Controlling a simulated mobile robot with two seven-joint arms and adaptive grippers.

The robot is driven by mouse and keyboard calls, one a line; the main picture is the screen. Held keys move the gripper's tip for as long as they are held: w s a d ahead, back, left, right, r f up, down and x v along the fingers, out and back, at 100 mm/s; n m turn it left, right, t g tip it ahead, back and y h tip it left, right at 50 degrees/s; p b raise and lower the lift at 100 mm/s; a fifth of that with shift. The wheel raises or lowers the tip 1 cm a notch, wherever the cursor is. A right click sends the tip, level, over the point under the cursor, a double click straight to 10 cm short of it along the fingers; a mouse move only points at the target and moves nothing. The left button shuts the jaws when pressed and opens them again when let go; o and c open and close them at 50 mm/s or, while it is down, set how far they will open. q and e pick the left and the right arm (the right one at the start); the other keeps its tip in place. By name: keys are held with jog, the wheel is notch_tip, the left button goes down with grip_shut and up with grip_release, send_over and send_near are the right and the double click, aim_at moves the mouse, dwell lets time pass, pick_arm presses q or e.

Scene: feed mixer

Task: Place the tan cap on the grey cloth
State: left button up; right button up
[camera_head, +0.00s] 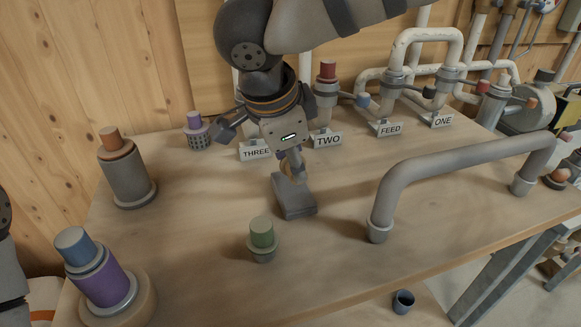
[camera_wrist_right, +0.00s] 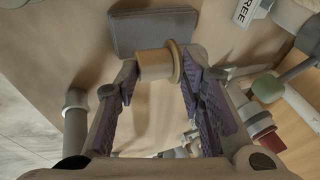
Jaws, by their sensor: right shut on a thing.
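The tan cap (camera_head: 288,172) is between the fingertips of my right gripper (camera_head: 293,168) in the head view, partly hidden by the fingers. In the right wrist view my right gripper (camera_wrist_right: 158,80) is shut on the cap (camera_wrist_right: 154,65), with a fingertip on each side. The grey cloth (camera_head: 295,200) lies as a thick folded block on the table, just below the cap. In the right wrist view the cloth (camera_wrist_right: 150,25) is directly beyond the cap. I cannot tell whether cap and cloth touch. My left gripper is not in view.
A green-capped fitting (camera_head: 262,238) stands in front of the cloth. A grey pipe handle (camera_head: 460,165) arches to the right. Capped posts, including a purple one (camera_head: 102,282), stand at left. Labelled pipes, such as TWO (camera_head: 328,140), line the back.

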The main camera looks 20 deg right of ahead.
jog(key=shift+f, duration=1.25)
jog(key=shift+s+f, duration=0.1)
jog(key=o, duration=1.2)
jog(key=shift+f, duration=0.1)
jog(key=shift+r, duration=0.3)
jog(key=v, duration=1.1)
jog(key=shift+s+a+r, duration=0.15)
jog(key=shift+r, duration=0.2)
